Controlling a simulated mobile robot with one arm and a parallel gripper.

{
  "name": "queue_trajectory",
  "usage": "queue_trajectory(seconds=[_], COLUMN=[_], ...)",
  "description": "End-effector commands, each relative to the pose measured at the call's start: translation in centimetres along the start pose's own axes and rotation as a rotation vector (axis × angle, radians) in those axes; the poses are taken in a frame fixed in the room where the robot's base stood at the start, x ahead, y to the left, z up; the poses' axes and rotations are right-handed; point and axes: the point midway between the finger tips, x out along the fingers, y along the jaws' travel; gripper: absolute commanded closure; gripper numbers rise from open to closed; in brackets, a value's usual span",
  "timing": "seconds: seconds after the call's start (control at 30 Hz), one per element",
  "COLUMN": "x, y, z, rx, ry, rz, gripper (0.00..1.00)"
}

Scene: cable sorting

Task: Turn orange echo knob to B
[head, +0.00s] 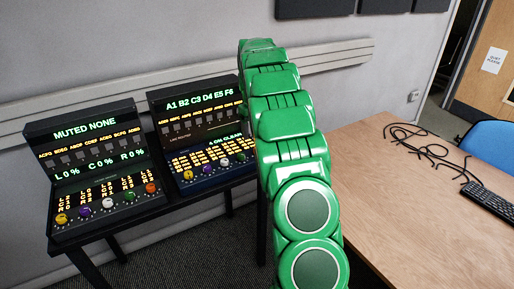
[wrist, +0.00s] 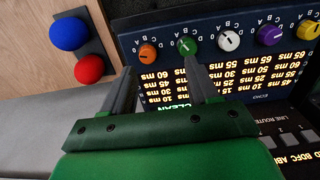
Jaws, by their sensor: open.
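In the wrist view the echo panel (wrist: 205,22) appears upside down, with a row of knobs. Its orange knob (wrist: 147,52) is at the left end, beside the green knob (wrist: 188,46). Letters surround the dials; I cannot tell which one the orange knob points to. My gripper (wrist: 160,66) is open and empty, its fingers spread below the orange and green knobs in the picture. I see no finger touching a knob. In the head view the echo console (head: 195,100) stands right of the other console; my green arm hides its right end, the orange knob and my gripper.
A second console (head: 85,130) with its own orange knob (head: 150,187) stands to the left. A wooden table (head: 400,220) on the right bears black cables (head: 430,150) and a keyboard (head: 488,200).

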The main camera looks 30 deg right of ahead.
Motion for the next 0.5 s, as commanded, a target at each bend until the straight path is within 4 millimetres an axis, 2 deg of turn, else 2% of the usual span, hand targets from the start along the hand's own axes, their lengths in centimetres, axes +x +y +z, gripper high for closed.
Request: queue_trajectory(seconds=[0.1, 0.2, 0.5], x=[1.2, 1.9, 2.8], y=[1.5, 2.3, 2.7], z=[-1.0, -1.6, -1.9], rx=[0.001, 0.000, 0.000], ry=[0.007, 0.012, 0.014], rz=[-0.001, -0.001, -0.002], gripper=[0.40, 0.40, 0.40])
